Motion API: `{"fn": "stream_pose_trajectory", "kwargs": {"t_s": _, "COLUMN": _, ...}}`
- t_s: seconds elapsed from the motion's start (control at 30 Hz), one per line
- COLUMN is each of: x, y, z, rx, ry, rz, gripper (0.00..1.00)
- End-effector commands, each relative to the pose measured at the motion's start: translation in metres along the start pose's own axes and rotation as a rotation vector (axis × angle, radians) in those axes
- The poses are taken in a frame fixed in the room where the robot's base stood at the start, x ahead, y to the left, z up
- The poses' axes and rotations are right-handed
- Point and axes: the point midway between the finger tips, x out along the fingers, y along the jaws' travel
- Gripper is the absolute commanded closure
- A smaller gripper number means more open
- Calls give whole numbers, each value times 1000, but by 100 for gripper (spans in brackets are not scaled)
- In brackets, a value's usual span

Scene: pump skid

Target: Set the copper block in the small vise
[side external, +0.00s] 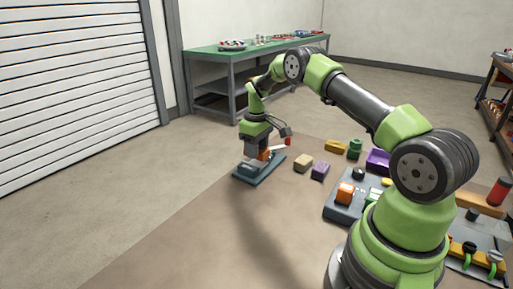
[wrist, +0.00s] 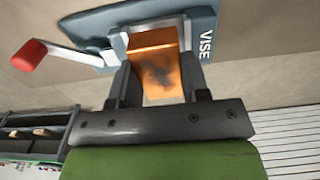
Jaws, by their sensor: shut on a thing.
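The small vise (wrist: 204,24) is blue-grey, lettered VISE, with a red-knobbed handle (wrist: 30,54). The copper block (wrist: 157,68) is orange with a dark smudged face. My gripper (wrist: 158,80) is shut on it, one finger on each side. The block's far end is at the vise jaws; I cannot tell whether it is fully seated. In the side view the block (side external: 264,154) is partly hidden by the fingers.
A tan block (side external: 303,163) and a purple block (side external: 320,171) lie right of the vise. The mat left of the vise is clear. A green-topped bench (side external: 215,53) stands behind.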

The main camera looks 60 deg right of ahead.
Motion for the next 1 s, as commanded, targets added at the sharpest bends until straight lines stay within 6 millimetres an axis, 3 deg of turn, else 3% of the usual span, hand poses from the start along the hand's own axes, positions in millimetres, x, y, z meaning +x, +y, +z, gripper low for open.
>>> {"fn": "stream_pose_trajectory", "kwargs": {"t_s": 1.0, "x": 14, "y": 0, "z": 0, "rx": 0, "ry": 0, "rz": 0, "gripper": 76}}
